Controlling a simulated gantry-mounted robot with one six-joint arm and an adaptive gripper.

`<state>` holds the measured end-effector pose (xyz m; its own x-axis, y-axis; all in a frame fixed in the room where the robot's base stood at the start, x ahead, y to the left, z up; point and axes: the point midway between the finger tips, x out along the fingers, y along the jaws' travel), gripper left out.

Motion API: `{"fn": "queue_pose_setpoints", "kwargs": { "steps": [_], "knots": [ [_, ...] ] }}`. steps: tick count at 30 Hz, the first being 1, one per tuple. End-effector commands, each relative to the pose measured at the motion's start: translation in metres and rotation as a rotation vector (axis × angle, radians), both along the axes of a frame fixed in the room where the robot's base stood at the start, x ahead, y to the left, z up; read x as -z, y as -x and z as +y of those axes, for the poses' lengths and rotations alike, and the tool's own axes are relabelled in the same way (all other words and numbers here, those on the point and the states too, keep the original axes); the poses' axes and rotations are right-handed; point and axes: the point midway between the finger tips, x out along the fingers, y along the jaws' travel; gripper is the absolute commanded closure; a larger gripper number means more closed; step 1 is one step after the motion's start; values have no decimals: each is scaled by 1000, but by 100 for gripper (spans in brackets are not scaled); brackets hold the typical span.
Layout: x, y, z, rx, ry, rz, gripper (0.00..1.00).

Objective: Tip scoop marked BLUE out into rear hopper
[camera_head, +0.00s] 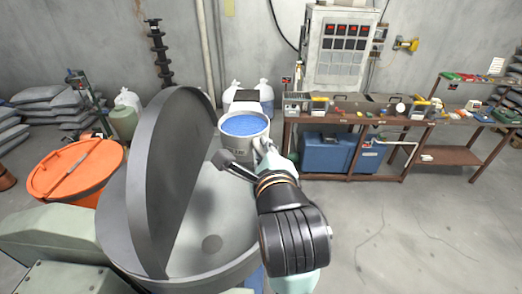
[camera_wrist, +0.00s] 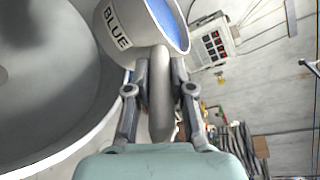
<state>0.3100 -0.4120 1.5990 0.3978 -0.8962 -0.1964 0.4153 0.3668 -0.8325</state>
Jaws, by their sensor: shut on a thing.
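The scoop marked BLUE (camera_head: 238,146) is a light grey cup filled with blue granules (camera_head: 243,125). My gripper (camera_head: 262,150) is shut on its handle and holds it upright, over or just beyond the far right rim of a large grey hopper (camera_head: 235,237). In the wrist view the scoop's BLUE label (camera_wrist: 117,29) shows at the top, and the gripper (camera_wrist: 160,90) clasps the curved grey handle (camera_wrist: 160,112). The hopper's pale interior (camera_wrist: 38,95) is at the left there. Its grey lid or divider (camera_head: 170,180) stands up on the left. My arm hides part of the hopper's right side.
An orange-lidded drum (camera_head: 78,168) stands at the left. A workbench (camera_head: 360,115) with tools and a blue bin (camera_head: 328,152) below is behind right. White sacks (camera_head: 265,92) stand against the wall. The floor at right is clear.

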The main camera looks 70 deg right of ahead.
Motion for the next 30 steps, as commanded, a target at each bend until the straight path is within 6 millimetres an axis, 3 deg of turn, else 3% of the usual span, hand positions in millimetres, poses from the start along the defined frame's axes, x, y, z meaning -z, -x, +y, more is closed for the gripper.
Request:
{"fn": "queue_pose_setpoints", "kwargs": {
  "steps": [20,30],
  "knots": [
    [52,0,0,-1,5,-3,100],
    [32,0,0,0,350,363,100]
  ]
}}
